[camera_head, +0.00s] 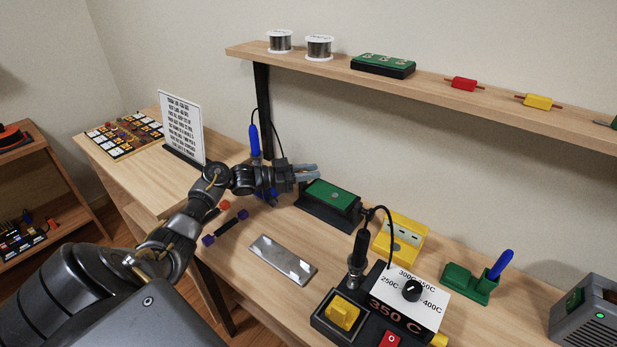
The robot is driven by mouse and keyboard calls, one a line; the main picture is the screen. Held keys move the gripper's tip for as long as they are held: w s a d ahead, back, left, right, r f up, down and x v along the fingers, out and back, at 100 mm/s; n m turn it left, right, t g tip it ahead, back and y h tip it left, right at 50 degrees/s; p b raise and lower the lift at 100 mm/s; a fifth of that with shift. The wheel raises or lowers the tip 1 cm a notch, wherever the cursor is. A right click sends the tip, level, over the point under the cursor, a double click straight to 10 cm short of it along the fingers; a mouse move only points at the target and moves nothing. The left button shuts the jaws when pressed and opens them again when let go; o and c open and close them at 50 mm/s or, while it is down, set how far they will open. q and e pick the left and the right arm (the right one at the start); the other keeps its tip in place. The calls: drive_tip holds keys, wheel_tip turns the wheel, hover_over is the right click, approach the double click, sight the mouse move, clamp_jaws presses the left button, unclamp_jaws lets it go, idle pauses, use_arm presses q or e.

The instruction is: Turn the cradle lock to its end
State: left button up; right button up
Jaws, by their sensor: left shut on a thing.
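A green circuit board (331,194) sits in a black cradle (324,214) on the bench, right of the middle of the head view. My left gripper (308,172) reaches in from the left, with its grey fingers at the cradle's far left corner. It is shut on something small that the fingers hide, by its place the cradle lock. I cannot make out the lock itself or how far it is turned. My right gripper is not in view.
A soldering station (384,307) with an upright iron stands in front right. A yellow block (400,236) and a green stand (469,284) are beyond it. A metal plate (283,259) lies in front of the cradle. A shelf (440,90) hangs above.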

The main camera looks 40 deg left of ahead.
use_arm(q)
drive_tip(key=shift+r, duration=0.1)
drive_tip(key=o, duration=1)
drive_tip(key=s+d+r, duration=0.8)
drive_tip(key=s+r, duration=0.3)
drive_tip(key=r, duration=0.2)
drive_tip(key=shift+s, duration=0.15)
